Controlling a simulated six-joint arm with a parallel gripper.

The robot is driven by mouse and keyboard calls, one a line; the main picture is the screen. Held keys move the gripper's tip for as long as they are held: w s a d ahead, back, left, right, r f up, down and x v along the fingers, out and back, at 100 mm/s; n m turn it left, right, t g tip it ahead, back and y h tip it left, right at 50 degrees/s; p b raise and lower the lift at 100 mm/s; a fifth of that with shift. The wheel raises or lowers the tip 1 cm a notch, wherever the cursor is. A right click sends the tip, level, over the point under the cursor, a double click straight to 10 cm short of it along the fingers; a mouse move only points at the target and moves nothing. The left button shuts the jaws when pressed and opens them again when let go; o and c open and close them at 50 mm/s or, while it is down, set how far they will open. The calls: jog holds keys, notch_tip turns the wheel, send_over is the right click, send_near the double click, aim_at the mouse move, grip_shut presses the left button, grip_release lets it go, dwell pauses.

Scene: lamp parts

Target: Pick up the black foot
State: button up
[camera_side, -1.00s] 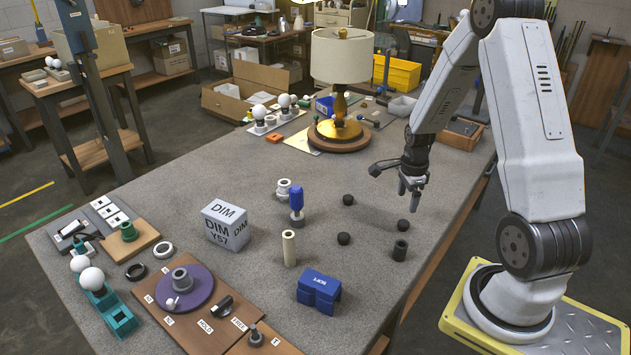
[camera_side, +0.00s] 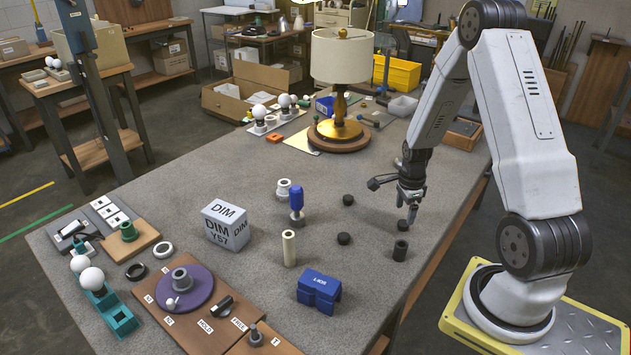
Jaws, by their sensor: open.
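Several small black round feet are on the grey table. One black foot (camera_side: 402,226) is right beneath my gripper (camera_side: 409,216), whose fingers point down at it and partly cover it. I cannot tell whether the fingers touch it or surround it. My gripper is open. A second black foot (camera_side: 344,239) is to the left and nearer the camera. A third black foot (camera_side: 348,200) is farther back on the left.
A blue block (camera_side: 319,291), a cream tube (camera_side: 289,248), a blue-topped part (camera_side: 297,204) and a DIM box (camera_side: 226,224) stand to the left. The lamp (camera_side: 340,90) stands behind. The table's right edge is close to my gripper.

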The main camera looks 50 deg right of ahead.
aim_at(403, 222)
jog(key=shift+s+f, duration=0.1)
jog(key=shift+f, duration=1.85)
grip_shut()
jog(key=shift+r, duration=0.15)
jog(key=shift+r, duration=0.7)
jog(key=s+a+r, duration=0.8)
jog(key=s+r, duration=0.3)
jog(key=shift+s+r, duration=0.2)
jog(key=shift+s, duration=0.15)
